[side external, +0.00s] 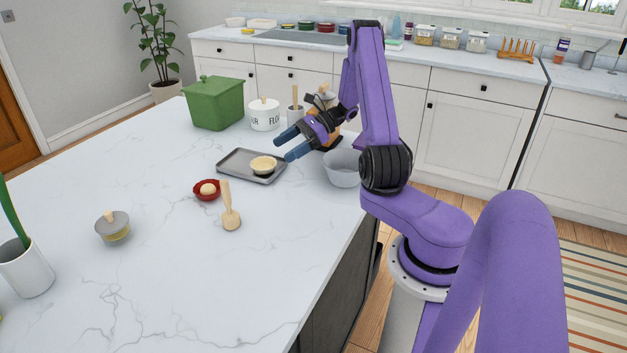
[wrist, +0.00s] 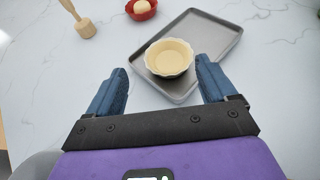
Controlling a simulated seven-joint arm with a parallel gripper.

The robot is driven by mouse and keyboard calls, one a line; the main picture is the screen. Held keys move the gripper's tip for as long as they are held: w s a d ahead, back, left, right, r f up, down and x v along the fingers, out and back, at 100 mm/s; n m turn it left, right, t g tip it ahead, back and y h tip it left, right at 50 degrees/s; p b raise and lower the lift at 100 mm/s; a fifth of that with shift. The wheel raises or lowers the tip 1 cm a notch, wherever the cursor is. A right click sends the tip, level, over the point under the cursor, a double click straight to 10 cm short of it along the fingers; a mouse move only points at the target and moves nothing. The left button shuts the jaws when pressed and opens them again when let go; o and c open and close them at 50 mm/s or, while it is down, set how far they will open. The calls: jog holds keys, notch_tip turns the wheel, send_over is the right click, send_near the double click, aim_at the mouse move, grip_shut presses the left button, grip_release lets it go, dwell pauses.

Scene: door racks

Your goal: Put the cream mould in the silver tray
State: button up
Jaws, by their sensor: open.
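The cream mould (side external: 263,164) is a small round fluted dish. It sits upright in the silver tray (side external: 236,157), toward the tray's right side in the side external view. In the wrist view the cream mould (wrist: 169,57) rests at the near end of the silver tray (wrist: 215,35). My gripper (side external: 283,146) is open and empty above the counter, just beyond the mould and apart from it. In the wrist view my gripper (wrist: 160,80) has its two blue fingers spread to either side of the mould's near edge, with nothing between them touching it.
A red dish (side external: 207,190) holding a pale ball and a wooden masher (side external: 230,210) lie in front of the tray. A grey bowl (side external: 342,170) stands to its right. A green box (side external: 214,103) and a white flour canister (side external: 264,114) stand behind.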

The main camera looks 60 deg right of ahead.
jog(key=a+n+g, duration=0.1)
jog(key=a, duration=0.1)
jog(key=a+r+n+g, duration=0.1)
jog(key=a+n+g, duration=0.1)
jog(key=a, duration=0.1)
jog(key=w+a+r+n+g, duration=0.1)
jog(key=a+n, duration=0.1)
jog(key=a, duration=0.1)
jog(key=shift+a+y, duration=0.25)
jog(key=shift+y, duration=0.15)
jog(key=a+n+g, duration=0.1)
jog(key=s+a+n+g, duration=0.1)
jog(key=a, duration=0.1)
jog(key=a+r+n+g, duration=0.1)
jog(key=a, duration=0.1)
jog(key=shift+s+a+n, duration=0.15)
jog(key=shift+n, duration=0.15)
jog(key=s+a+r+n+g+h, duration=0.3)
jog(key=s+a+n+g+h, duration=0.35)
jog(key=s+a+n, duration=0.85)
jog(key=s+r+n+t+h, duration=0.2)
jog(key=s+n+t+h, duration=0.2)
jog(key=s+n, duration=0.7)
jog(key=n+t, duration=0.1)
jog(key=n, duration=0.2)
jog(key=shift+s+n, duration=0.35)
jog(key=shift+n, duration=0.05)
